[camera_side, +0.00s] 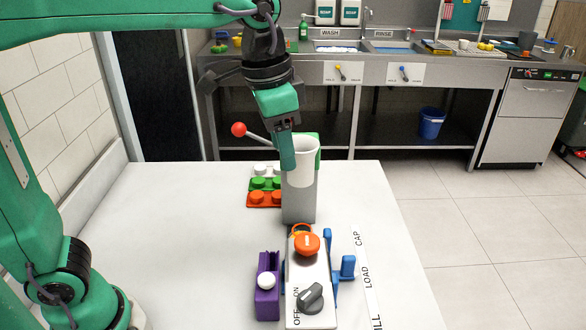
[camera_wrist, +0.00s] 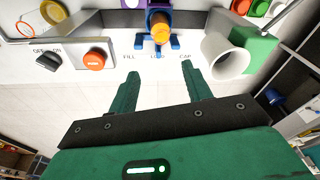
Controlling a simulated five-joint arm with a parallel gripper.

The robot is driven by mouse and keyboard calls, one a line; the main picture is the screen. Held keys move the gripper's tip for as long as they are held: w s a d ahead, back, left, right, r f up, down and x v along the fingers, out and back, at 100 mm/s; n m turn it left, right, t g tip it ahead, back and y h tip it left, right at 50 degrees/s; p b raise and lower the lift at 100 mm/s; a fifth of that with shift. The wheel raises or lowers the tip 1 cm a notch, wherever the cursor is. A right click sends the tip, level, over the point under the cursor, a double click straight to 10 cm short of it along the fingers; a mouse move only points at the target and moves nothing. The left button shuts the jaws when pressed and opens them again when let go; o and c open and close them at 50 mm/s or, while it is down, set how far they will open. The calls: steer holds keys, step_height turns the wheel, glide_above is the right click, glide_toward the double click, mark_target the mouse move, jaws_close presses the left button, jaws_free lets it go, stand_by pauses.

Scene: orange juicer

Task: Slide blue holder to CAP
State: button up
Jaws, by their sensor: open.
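The blue holder (camera_wrist: 174,42) stands in the upper middle of the wrist view, beside the LOAD label between FILL and CAP. An orange cup-like piece (camera_wrist: 160,27) sits in it. In the side view the blue holder (camera_side: 347,267) is next to the LOAD label, right of the grey machine; part of it is hidden by the machine. The CAP label (camera_side: 357,239) is farther back. My gripper (camera_wrist: 157,73) is open and empty, with the labels beyond its fingertips. In the side view my gripper (camera_side: 288,165) hangs above and behind the holder, overlapping the white tube.
The machine has an orange button (camera_side: 307,243) and black knob (camera_side: 311,298). A purple chute (camera_side: 267,303) and coloured blocks (camera_side: 264,183) lie left. The table's right side is clear.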

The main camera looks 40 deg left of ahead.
steer(key=w+d+f+m+g, duration=0.1)
steer(key=w+d+f+m, duration=0.15)
steer(key=d, duration=0.55)
glide_above(334, 276)
steer(key=shift+m+g+y, duration=0.25)
steer(key=shift+g+y, duration=0.05)
step_height(334, 276, down, 14)
steer(key=shift+f, duration=0.15)
steer(key=shift+s, duration=0.1)
steer(key=shift+f, duration=5.95)
jaws_close()
